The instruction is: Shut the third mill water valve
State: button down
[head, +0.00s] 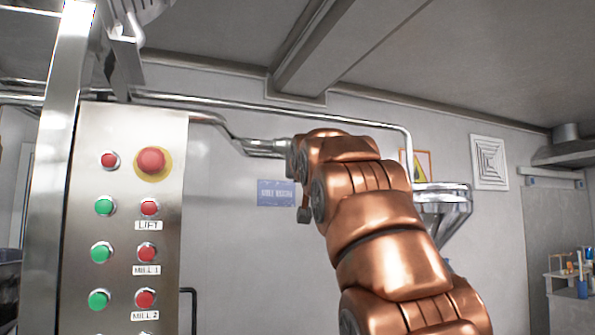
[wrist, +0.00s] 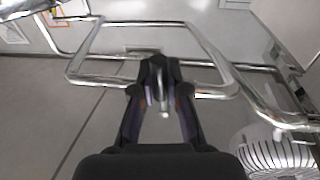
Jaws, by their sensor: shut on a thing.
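In the wrist view my gripper (wrist: 160,70) has its dark fingers closed together on a small, light metal piece (wrist: 164,102). It looks like the handle of the mill water valve; the fingers cover most of it. Shiny pipes run around and behind the fingertips. In the head view my copper-coloured arm reaches up to a metal pipe (head: 262,148) on the back wall. There my arm hides the fingertips and the valve. I cannot read a valve label or tell how far the handle is turned.
A steel control panel (head: 128,130) with red and green buttons stands at the left. A steel funnel (head: 442,205) is right of my arm. A bent pipe loop (wrist: 90,58) surrounds the gripper, and a white ribbed round object (wrist: 275,150) lies at lower right.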

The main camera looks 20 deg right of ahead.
jog(key=c, duration=1.2)
grip_release()
jog(key=shift+o, duration=0.2)
jog(key=shift+s, duration=0.1)
jog(key=s+a, duration=0.2)
jog(key=s, duration=0.9)
jog(key=shift+s+f, duration=0.35)
jog(key=shift+f, duration=0.1)
